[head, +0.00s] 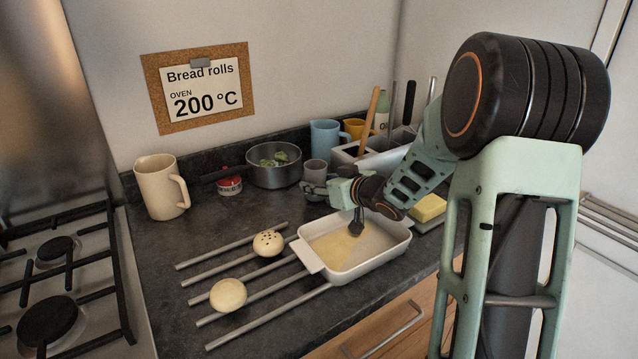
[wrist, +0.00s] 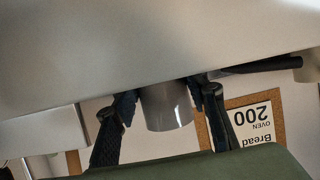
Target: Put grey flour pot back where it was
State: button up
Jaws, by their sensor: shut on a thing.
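The grey flour pot (head: 316,168) is at the back of the dark counter, just right of the grey saucepan, in the head view. My gripper (head: 318,188) reaches in from the right and hides its lower part. In the wrist view, which is upside down, the grey pot (wrist: 168,108) is between the two dark fingers of my gripper (wrist: 168,98), which are shut on it. I cannot tell whether its base touches the counter.
A blue jug (head: 325,142) and white utensil holder (head: 372,160) are behind. A white baking dish (head: 340,268) is below my forearm.

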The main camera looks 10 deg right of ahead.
jog(key=shift+f, duration=0.3)
jog(key=o, duration=1.4)
